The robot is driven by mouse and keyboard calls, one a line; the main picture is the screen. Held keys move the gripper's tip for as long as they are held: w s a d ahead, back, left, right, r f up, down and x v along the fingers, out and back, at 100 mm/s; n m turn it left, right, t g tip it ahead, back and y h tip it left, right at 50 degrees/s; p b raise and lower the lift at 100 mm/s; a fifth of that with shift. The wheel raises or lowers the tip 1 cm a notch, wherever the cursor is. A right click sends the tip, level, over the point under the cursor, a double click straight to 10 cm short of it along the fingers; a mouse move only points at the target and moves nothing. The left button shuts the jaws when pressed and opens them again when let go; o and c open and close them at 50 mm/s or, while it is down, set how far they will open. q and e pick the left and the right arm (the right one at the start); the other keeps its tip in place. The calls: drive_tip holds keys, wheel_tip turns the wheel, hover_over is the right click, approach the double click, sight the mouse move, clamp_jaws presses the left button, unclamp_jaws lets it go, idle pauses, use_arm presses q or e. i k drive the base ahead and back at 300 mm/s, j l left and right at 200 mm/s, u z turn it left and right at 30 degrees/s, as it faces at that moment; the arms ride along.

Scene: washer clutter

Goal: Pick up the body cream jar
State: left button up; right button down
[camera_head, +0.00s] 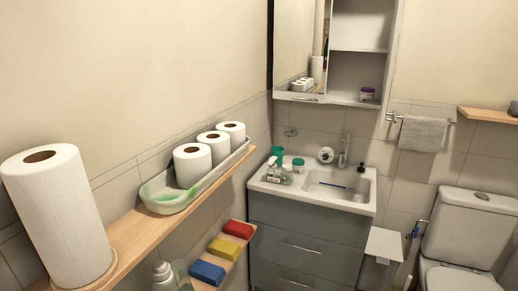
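Two small jars could be the body cream jar, and no label can be read on either. A small pale jar with a purple band (367,94) stands upright on the bottom shelf of the open wall cabinet. A short jar with a green lid (298,164) stands on the left part of the sink counter, beside bottles. Neither of my grippers is in view.
The sink (365,198) tops a grey drawer cabinet (300,243). Bottles (276,172) crowd its left corner. A wooden shelf (138,240) at left holds a paper towel roll (60,215) and a tray (225,168) of toilet rolls. A toilet (466,240) stands right.

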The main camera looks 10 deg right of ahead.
sight(298, 163)
drive_tip(key=i+l+u, duration=0.5)
drive_tip(key=i+l, duration=0.15)
drive_tip(key=l, duration=0.25)
drive_tip(key=i+l+u, duration=0.2)
drive_tip(key=l, duration=0.15)
drive_tip(key=i+l+u, duration=0.15)
drive_tip(key=l, duration=0.2)
drive_tip(key=i+l+u, duration=0.15)
drive_tip(key=l, duration=0.25)
drive_tip(key=i+l, duration=0.1)
drive_tip(key=i+u, duration=0.05)
drive_tip(key=i, duration=0.05)
